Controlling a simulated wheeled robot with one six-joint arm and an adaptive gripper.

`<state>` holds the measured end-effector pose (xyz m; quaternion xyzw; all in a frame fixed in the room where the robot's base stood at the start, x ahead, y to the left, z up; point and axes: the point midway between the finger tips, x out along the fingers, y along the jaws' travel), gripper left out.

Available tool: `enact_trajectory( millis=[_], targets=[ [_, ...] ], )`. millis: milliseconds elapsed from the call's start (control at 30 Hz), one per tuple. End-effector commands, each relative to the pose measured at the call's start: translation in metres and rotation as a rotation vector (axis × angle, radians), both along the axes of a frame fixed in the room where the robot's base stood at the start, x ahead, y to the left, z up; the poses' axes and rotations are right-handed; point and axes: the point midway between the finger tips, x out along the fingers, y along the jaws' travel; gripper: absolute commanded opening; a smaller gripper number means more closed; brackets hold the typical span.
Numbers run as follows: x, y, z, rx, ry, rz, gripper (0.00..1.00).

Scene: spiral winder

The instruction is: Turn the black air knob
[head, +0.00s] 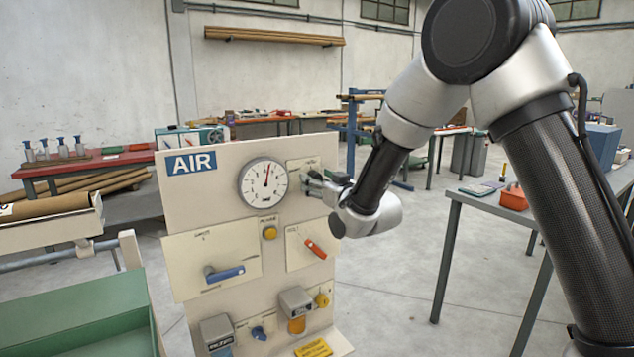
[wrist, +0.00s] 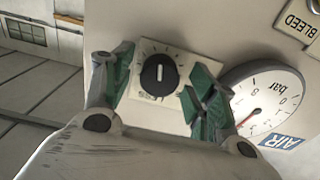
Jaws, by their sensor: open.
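The black air knob (wrist: 159,74) is round with a white pointer line and sits on a cream plate with tick marks in the wrist view. My gripper (wrist: 160,88) is open, with one green-padded finger on each side of the knob. Gaps show between the fingers and the knob, so I see no contact. In the head view my gripper (head: 317,184) is at the upper right of the AIR panel (head: 225,219), and it hides the knob there. The pressure gauge (head: 263,183) is just left of it and also shows in the wrist view (wrist: 262,101).
Below on the panel are a red-orange lever (head: 316,249), a blue handle (head: 225,273), and a yellow button (head: 269,233). A grey table (head: 480,199) with an orange box (head: 513,197) stands at the right. A green bin (head: 75,315) is at the lower left.

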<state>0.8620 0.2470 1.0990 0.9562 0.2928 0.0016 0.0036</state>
Motion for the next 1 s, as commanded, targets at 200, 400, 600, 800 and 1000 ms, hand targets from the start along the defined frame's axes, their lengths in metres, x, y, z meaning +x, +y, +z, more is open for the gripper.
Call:
enact_trajectory(
  millis=[200,400,600,800,1000],
  targets=[
    [0.0061,0.004,0.0001,-0.001,0.001,0.0,0.58],
    [0.0058,0.0038,0.0,-0.001,0.001,0.0,0.47],
    [0.0056,0.0038,-0.0001,-0.001,0.001,0.0,0.12],
    [0.0056,0.0038,-0.0001,0.004,0.004,0.0,0.12],
    [0.0055,0.0038,-0.0002,0.047,0.033,0.0,0.12]
  ],
)
